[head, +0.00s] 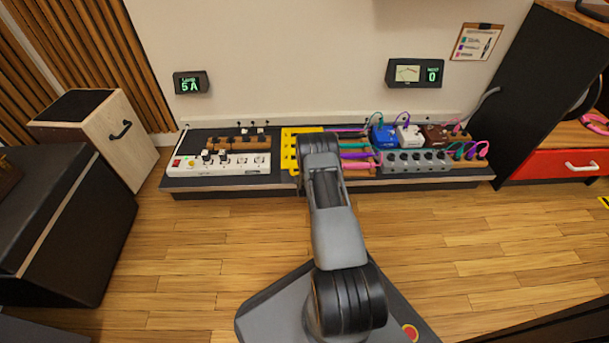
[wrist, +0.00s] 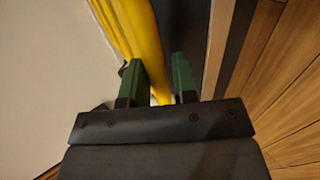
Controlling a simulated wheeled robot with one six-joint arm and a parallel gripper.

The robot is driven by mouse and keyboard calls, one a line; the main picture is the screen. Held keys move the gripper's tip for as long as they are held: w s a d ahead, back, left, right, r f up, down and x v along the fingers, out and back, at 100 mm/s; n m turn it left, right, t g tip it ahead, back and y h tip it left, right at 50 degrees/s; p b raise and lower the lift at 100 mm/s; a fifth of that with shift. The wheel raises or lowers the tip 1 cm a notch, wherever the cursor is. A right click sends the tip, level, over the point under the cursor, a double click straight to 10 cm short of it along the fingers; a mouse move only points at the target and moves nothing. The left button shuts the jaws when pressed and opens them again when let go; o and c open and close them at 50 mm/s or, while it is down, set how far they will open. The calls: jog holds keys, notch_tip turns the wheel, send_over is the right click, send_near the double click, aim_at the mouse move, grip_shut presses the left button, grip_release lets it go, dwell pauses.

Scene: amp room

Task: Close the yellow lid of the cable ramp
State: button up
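The yellow lid (head: 303,131) belongs to the cable ramp at the middle of the low black platform, and my arm covers much of it in the head view. Its angle is hard to judge there. In the wrist view a long yellow part (wrist: 147,45) runs down from the top into the gap between the green fingers of my gripper (wrist: 158,72). The fingers stand a little apart with yellow between them. I cannot tell whether they press on it. My fingertips are hidden behind my arm in the head view.
Pink, teal and purple cables (head: 357,155) lie right of the ramp, leading towards pedals (head: 410,137). A white power strip (head: 220,162) lies left on the black platform (head: 270,182). A dark case (head: 70,225) stands far left. The wooden floor (head: 470,225) in front is clear.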

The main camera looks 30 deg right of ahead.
jog(key=o, duration=0.4)
jog(key=shift+s+a+f, duration=0.15)
jog(key=shift+s+f, duration=0.1)
jog(key=shift+f, duration=0.2)
jog(key=shift+s+a+f, duration=0.1)
jog(key=shift+s+f, duration=0.1)
jog(key=shift+f, duration=0.2)
jog(key=shift+r, duration=0.1)
jog(key=p+v, duration=0.6)
jog(key=v, duration=0.7)
jog(key=shift+r+p, duration=0.4)
jog(key=shift+r, duration=0.15)
jog(key=shift+r, duration=0.1)
